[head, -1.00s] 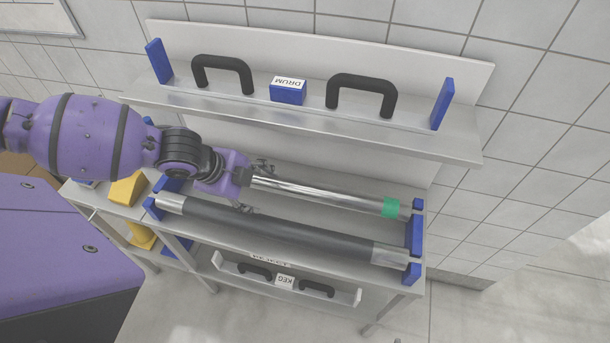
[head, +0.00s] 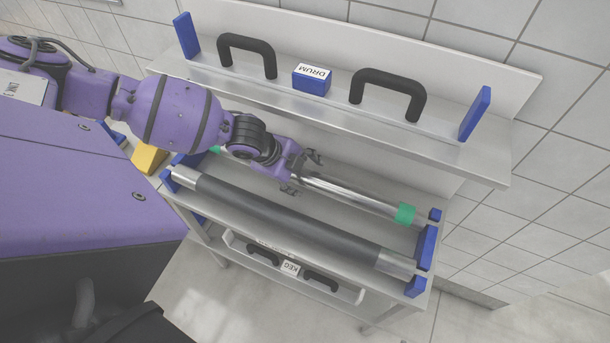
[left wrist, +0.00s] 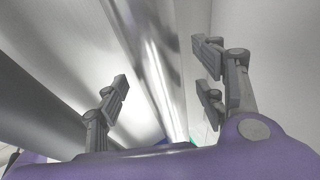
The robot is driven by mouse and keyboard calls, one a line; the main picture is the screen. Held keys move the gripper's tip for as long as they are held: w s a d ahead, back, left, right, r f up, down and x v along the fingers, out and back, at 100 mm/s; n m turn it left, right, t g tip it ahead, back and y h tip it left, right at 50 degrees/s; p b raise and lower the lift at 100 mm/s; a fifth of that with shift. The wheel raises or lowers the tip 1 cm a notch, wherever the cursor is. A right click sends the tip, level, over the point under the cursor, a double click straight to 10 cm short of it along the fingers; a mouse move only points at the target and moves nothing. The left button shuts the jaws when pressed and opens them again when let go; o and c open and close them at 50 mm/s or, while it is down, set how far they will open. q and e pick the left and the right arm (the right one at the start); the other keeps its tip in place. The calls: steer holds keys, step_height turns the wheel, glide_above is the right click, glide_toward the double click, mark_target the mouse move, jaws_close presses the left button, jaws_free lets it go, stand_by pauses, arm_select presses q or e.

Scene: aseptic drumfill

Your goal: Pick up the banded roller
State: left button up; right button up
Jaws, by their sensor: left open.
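The banded roller (head: 350,192) is a shiny steel bar with a green band near each end. It lies along the back of the middle shelf, on blue supports. My left gripper (head: 303,172) is open over the roller's middle part, with one finger on each side of it. In the left wrist view the roller (left wrist: 155,75) runs between the open fingers of the gripper (left wrist: 160,72). I cannot tell whether they touch it. The wrist and palm hide part of the roller in the head view. My right gripper is not in view.
A dark grey roller (head: 290,218) with steel ends lies parallel in front. Above is a shelf (head: 330,112) with two black handles and a blue DRUM block (head: 311,79). A lower KEG tray (head: 289,268) and yellow block (head: 149,157) are nearby.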

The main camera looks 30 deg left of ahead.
arm_select(q)
steer(key=shift+f, duration=0.1)
jaws_close()
steer(key=shift+w, duration=0.2)
stand_by(0.4)
steer(key=shift+r, duration=0.2)
